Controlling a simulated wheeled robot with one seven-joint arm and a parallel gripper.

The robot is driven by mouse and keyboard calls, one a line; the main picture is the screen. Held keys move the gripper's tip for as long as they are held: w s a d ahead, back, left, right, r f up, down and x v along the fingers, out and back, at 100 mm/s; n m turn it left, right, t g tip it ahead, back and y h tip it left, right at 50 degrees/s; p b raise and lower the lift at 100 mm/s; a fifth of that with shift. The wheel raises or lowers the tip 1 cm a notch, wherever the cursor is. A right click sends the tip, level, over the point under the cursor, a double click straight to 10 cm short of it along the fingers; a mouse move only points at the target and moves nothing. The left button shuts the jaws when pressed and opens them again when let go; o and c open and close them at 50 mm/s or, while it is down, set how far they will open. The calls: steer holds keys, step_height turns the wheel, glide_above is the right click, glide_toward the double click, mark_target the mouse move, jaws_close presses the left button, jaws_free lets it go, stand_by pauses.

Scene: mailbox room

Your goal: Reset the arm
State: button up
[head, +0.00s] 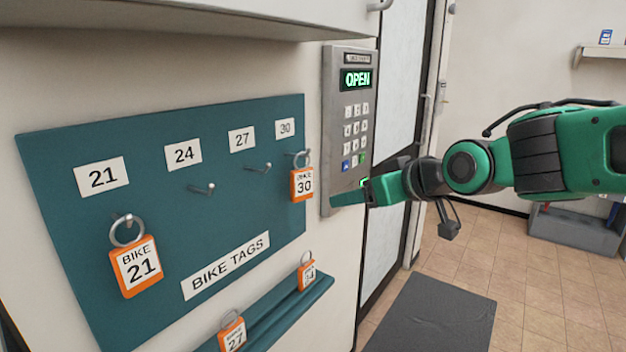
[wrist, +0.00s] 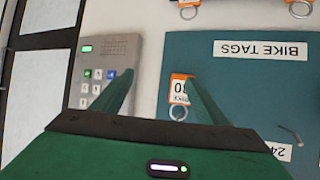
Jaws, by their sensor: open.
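My gripper (head: 362,184) is in front of the lower part of the grey keypad panel (head: 347,70) in the head view, with my green arm reaching in from the right. In the wrist view my gripper (wrist: 160,88) is open, its two green fingers apart with nothing between them but wall and panel edge. The keypad's display reads OPEN in green. The wrist view is upside down; there the keypad (wrist: 108,50) lies behind the left finger and the bike 30 tag (wrist: 180,92) is partly behind the right finger. Whether a finger touches the panel is unclear.
A teal board (head: 200,225) has hooks; the bike 21 tag (head: 135,266) and bike 30 tag (head: 302,184) hang there. Two tags sit on the ledge (head: 275,315) below. A door (head: 395,80) is right of the keypad. Tiled floor (head: 540,270) lies open at right, with a dark mat (head: 435,315).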

steer(key=s+d+f+m+g+h, duration=0.2)
steer(key=s+d+f, duration=0.2)
steer(key=d, duration=0.3)
steer(key=s+d+f+m+g+h, duration=0.1)
steer(key=s+d+f+m+h, duration=0.2)
steer(key=d, duration=0.5)
steer(key=s+d+f+m+g+h, duration=0.1)
steer(key=s+d+f+g, duration=0.1)
steer(key=s+d+f, duration=0.4)
steer(key=s+d+f+m+g, duration=0.2)
steer(key=s+d+m, duration=0.1)
steer(key=s, duration=0.5)
steer(key=s+d+f+m+g, duration=0.2)
steer(key=s+d, duration=0.4)
steer(key=s, duration=0.3)
steer(key=shift+f+m+g, duration=0.15)
steer(key=shift+m+g, duration=0.55)
steer(key=shift+g, duration=0.1)
steer(key=shift+w+f, duration=0.25)
steer(key=shift+w, duration=0.3)
